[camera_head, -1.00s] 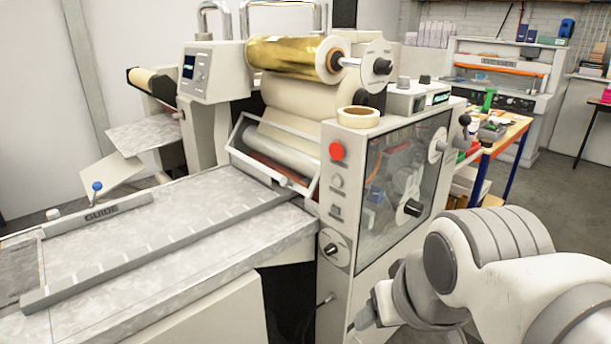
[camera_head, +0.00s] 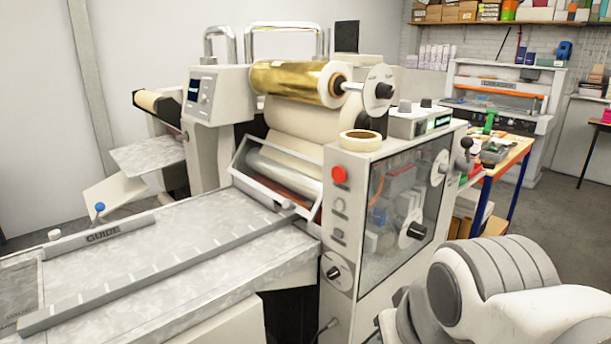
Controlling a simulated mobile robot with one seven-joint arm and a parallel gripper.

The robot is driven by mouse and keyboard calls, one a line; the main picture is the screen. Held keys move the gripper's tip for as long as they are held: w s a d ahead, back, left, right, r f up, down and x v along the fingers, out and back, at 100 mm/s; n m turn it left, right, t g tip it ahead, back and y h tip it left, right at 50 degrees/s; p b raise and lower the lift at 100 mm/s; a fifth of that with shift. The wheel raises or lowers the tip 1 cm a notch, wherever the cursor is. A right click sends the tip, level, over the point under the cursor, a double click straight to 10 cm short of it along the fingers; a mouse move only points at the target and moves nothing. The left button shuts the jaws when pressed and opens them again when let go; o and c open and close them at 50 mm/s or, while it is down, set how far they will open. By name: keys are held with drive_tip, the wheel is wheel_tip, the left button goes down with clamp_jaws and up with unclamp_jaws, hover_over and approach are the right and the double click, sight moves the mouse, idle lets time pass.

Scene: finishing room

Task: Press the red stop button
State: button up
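The red stop button (camera_head: 339,175) is a round red cap near the top of the narrow front panel of the laminating machine (camera_head: 342,294). Below it on the same panel are a pale round button (camera_head: 339,205), a dark rocker-like switch (camera_head: 338,239) and a black knob (camera_head: 334,272). Nothing covers the red button. My arm shows at the lower right, to the right of and below the panel. My gripper is not visible; it is out of the picture or hidden behind the arm links.
A roll of tape (camera_head: 361,140) lies on top of the machine. A gold foil roll (camera_head: 295,82) sits above the rollers. The metal feed table (camera_head: 170,255) with its guide bar extends left. A cluttered wooden-topped bench (camera_head: 521,149) stands behind at right. Floor shows at right.

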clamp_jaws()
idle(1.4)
